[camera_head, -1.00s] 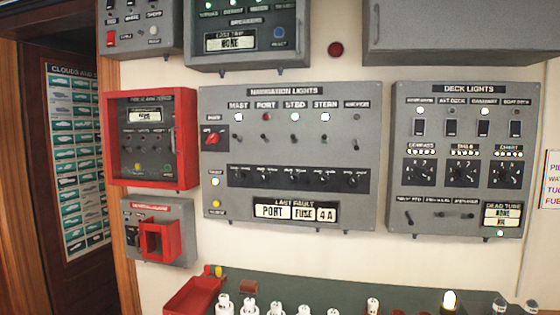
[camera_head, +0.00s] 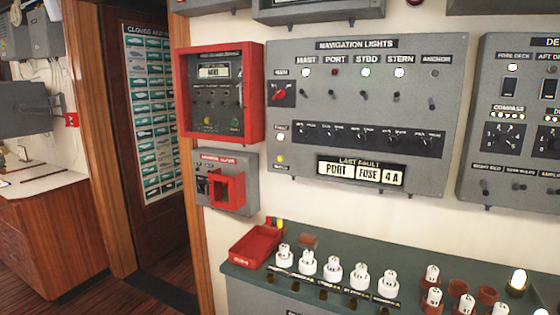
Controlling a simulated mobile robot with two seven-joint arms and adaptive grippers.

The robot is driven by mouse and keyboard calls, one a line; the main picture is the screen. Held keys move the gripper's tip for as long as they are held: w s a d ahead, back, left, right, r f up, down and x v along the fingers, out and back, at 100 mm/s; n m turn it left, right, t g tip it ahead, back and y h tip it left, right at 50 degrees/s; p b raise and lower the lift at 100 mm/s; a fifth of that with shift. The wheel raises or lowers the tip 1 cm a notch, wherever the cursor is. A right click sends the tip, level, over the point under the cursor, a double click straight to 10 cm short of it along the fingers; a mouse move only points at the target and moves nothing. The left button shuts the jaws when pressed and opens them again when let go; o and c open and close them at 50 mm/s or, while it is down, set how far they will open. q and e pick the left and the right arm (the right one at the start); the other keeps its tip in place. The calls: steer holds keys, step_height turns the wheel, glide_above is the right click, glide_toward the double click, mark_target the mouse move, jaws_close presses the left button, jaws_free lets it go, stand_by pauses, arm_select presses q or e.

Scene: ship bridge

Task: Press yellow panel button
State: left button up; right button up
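A small yellow button or lamp (camera_head: 281,158) sits at the lower left of the grey navigation lights panel (camera_head: 455,120), under a white one (camera_head: 281,137). Another yellow round spot (camera_head: 207,121) shows low in the red-framed box (camera_head: 256,95) to its left, beside a green one (camera_head: 235,122). I cannot tell from the picture which yellow spot is a button and which is a lamp. Neither of my grippers is in view.
Below the panel, a dark green bench top (camera_head: 240,272) carries a red tray (camera_head: 248,252), several white fuse-like pieces (camera_head: 333,272) and a lit bulb (camera_head: 517,280). A grey box with a red guard (camera_head: 228,191) hangs under the red-framed box. A doorway and wooden cabinet (camera_head: 40,240) are at left.

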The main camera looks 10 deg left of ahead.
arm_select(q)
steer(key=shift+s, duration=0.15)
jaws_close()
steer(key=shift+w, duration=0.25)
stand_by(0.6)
